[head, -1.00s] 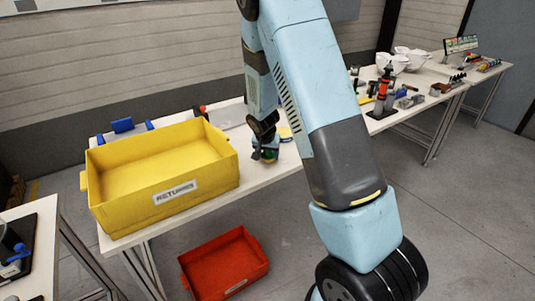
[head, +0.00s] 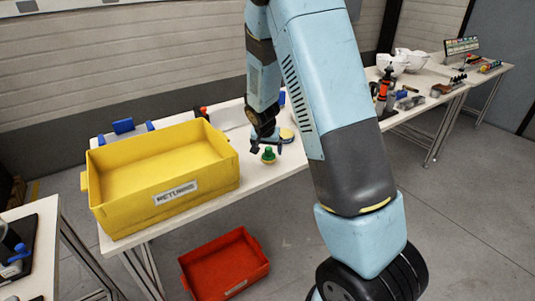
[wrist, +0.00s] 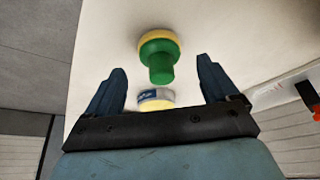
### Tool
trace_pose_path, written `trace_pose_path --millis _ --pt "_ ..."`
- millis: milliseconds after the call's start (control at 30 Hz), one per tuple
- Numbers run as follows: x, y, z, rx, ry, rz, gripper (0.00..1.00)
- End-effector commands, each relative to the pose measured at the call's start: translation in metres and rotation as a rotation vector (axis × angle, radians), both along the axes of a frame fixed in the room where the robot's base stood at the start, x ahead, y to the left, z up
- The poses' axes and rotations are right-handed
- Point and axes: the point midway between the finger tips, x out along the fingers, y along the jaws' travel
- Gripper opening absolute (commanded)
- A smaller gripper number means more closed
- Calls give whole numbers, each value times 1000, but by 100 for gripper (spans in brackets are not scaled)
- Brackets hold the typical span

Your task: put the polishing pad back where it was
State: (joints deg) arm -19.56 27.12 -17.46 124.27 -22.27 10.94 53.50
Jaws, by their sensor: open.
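The polishing pad (head: 268,155), a green knob on a yellow round base, stands on the white table right of the yellow bin. In the wrist view the pad (wrist: 160,55) lies just beyond and between my fingertips, knob toward me. My gripper (head: 263,144) is open and empty just above and behind the pad. In the wrist view the two dark blue fingers of my gripper (wrist: 161,72) are spread apart, with clear space between them and the knob.
A yellow bin (head: 174,191) labelled RETURNS takes up the table's left part. A yellow and blue round item (head: 287,134) lies behind the pad. A red bin (head: 224,266) is below. White helmet shells (head: 410,60) and tools stand on the far right table.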

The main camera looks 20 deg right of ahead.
Motion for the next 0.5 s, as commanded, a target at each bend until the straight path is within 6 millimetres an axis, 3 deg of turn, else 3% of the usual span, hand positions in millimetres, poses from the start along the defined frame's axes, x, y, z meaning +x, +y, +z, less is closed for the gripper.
trace_pose_path --millis 200,500 --pt "-12 7 32 1 -2 1 87" --pt "-24 13 64 1 0 0 87"
